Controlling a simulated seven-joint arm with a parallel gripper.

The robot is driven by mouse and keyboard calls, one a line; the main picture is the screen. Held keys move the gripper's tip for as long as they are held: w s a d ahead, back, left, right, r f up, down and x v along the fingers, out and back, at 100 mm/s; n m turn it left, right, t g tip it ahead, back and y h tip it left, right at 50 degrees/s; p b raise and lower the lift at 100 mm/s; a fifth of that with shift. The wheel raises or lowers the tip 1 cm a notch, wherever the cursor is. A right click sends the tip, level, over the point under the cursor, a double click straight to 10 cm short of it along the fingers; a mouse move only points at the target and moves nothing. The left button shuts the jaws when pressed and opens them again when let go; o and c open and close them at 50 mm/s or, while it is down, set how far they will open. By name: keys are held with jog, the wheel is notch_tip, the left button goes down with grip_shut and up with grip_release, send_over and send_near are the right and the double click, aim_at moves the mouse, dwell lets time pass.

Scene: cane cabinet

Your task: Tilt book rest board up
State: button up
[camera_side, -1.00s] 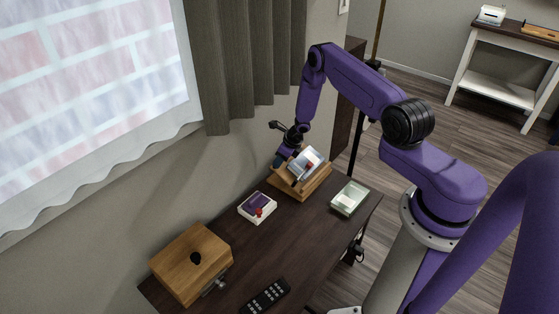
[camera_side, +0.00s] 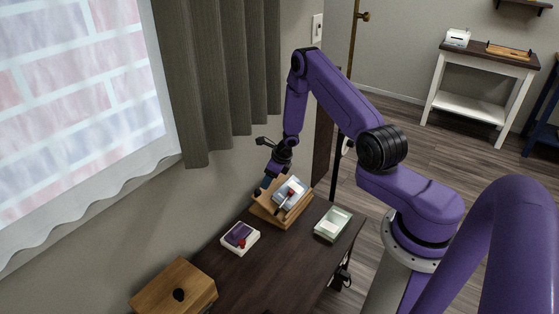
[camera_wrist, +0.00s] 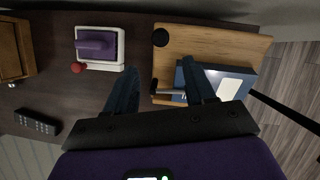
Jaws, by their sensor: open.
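The book rest (camera_side: 269,214) is a light wooden stand at the far end of the dark desk. Its wooden board (camera_wrist: 205,42) fills the upper right of the wrist view. A blue and white book (camera_side: 290,190) lies on the board; it also shows in the wrist view (camera_wrist: 235,85). My gripper (camera_wrist: 160,88) is open, with one finger left of the board and the other over the board, in front of the book. In the side view my gripper (camera_side: 267,186) is at the wall side of the rest. I cannot tell whether a finger touches the board.
A white box with a purple top and red knob (camera_side: 240,238) stands beside the rest. A wooden box with a black knob (camera_side: 175,288) stands at the near end. Bare desk lies between.

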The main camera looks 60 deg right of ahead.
jog(key=v, duration=1)
jog(key=shift+s, duration=0.15)
